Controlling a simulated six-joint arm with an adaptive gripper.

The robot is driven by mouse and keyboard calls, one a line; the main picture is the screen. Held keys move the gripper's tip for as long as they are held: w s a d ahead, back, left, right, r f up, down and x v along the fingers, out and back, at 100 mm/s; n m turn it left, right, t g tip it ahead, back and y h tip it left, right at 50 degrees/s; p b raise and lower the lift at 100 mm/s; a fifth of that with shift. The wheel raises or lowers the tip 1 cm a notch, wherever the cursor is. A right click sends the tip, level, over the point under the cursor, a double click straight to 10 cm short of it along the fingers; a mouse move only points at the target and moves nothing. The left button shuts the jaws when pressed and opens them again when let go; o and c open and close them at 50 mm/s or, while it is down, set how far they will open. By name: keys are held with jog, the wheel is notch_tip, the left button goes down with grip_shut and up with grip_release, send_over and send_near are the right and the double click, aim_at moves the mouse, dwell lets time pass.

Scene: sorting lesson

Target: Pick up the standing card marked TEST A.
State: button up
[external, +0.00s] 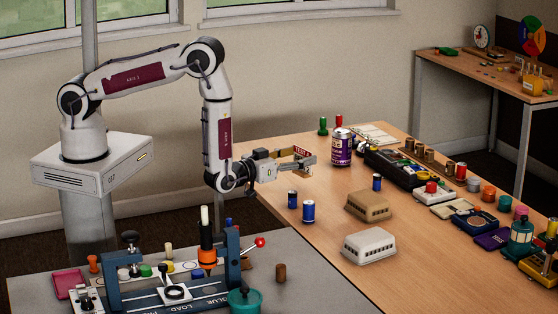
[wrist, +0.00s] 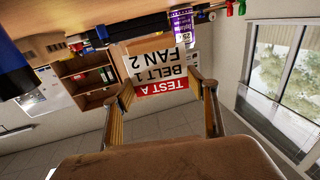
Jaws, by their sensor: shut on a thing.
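The TEST A card (wrist: 160,72) is a white card with a red band reading TEST A, above the lines BELT 1 and FAN 2. It appears upside down in the wrist view, between the two fingers of my gripper (wrist: 162,88). My gripper is shut on it. In the external view, my gripper (external: 303,162) reaches out level over the far left part of the wooden table, and the card's red band (external: 302,152) shows at the fingers.
A purple can (external: 341,147) stands just right of my gripper, with green (external: 323,125) and red pieces behind. Small blue cans (external: 308,210) and two vented boxes (external: 368,206) stand nearer.

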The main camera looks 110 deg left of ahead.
aim_at(298, 171)
jog(key=shift+r, duration=2.7)
jog(key=shift+d, duration=0.1)
